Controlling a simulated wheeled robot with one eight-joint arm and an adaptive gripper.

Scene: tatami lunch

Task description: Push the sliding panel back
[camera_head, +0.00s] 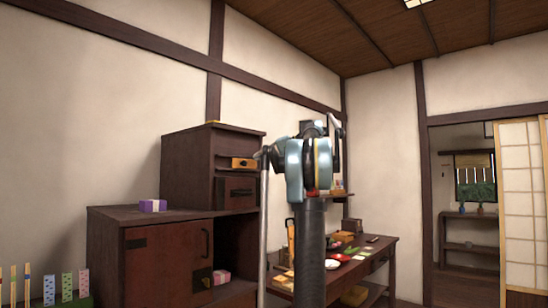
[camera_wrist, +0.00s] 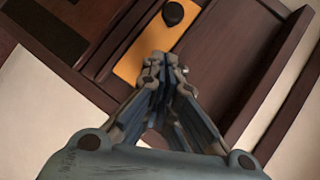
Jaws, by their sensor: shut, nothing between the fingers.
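The lower cabinet has a dark wooden front panel (camera_head: 165,265) with a black square plate and a dark curved handle; its open niche is to the right. A paper shoji panel (camera_head: 517,190) stands at the far right beside a doorway. I cannot tell which is the task's sliding panel. My gripper (camera_wrist: 157,65) is shut and empty, its tips overlapping the edge of a yellow drawer front (camera_wrist: 140,52) with a black knob. Contact cannot be told. In the head view, the drawer front (camera_head: 243,163) is in the upper cabinet, just left of my arm. My fingertips are not clear there.
A purple box (camera_head: 153,206) sits on the lower cabinet top. A pink box (camera_head: 221,277) is in the niche. A low table (camera_head: 375,257) with food items stands behind my arm. Patterned sticks (camera_head: 67,287) stand at the lower left.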

